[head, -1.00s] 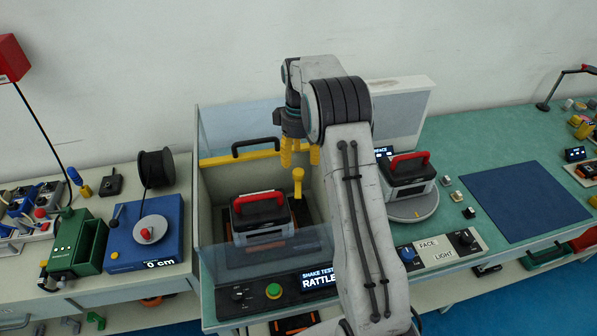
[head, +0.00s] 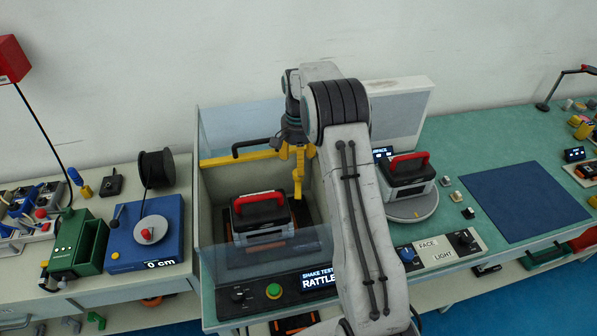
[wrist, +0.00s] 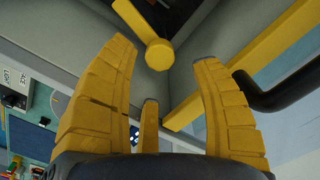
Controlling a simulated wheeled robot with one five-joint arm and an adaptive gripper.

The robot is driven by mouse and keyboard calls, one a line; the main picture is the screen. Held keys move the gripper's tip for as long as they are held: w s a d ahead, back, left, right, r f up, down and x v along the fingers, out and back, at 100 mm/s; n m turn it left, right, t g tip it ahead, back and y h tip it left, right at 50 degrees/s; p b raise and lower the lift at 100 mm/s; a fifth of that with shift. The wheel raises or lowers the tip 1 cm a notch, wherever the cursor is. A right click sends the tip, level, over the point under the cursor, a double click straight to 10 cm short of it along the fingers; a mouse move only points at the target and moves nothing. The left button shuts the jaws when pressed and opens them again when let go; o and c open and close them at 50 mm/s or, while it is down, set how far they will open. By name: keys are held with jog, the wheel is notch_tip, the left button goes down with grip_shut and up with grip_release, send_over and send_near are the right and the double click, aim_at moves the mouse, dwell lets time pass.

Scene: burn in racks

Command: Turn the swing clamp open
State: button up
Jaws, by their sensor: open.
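The yellow swing clamp (head: 298,187) stands in the grey shake-test bay, right beside a case with a red handle (head: 262,204). In the wrist view its bar and round end (wrist: 158,54) show just past my fingertips, in the gap between them. My gripper (head: 298,160) has yellow fingers pointing down over the clamp. In the wrist view my gripper (wrist: 165,60) is open, its fingers spread and holding nothing. In the head view the fingers overlap the clamp's top, so I cannot tell whether they touch it.
The bay has a clear front panel (head: 225,262) and a yellow bar with a black handle (head: 252,146) at the back. Another red-handled case (head: 407,175) sits on a round turntable to the right. A blue mat (head: 527,205) lies clear further right.

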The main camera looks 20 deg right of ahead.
aim_at(298, 184)
jog(key=shift+f+p, duration=0.55)
jog(key=shift+f, duration=2.05)
jog(key=shift+c, duration=0.2)
grip_shut()
